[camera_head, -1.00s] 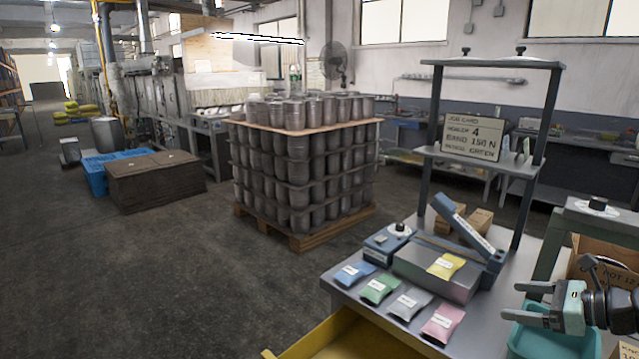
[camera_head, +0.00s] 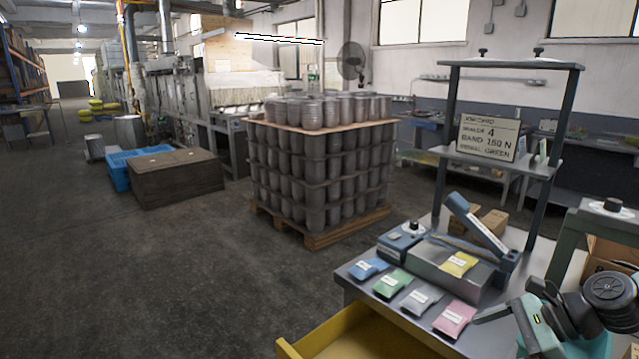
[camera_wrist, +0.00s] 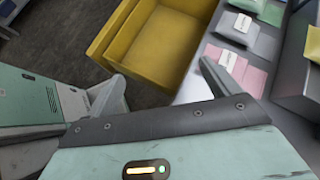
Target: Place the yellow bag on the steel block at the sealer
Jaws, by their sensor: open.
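The yellow bag (camera_head: 459,264) lies on top of the steel block (camera_head: 440,272) at the sealer (camera_head: 480,228), whose blue arm is raised. In the wrist view the yellow bag (camera_wrist: 313,44) shows at the right edge. My gripper (camera_head: 501,307) is open and empty, right of the pink bag (camera_head: 454,319) and apart from the yellow bag. In the wrist view my gripper's fingers (camera_wrist: 165,85) are spread wide with nothing between them.
Blue (camera_head: 368,268), green (camera_head: 392,283) and grey (camera_head: 420,301) bags lie in a row with the pink one along the bench's front. An open yellow drawer (camera_head: 330,333) juts out below. A shelf with a job card (camera_head: 487,138) stands above the sealer.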

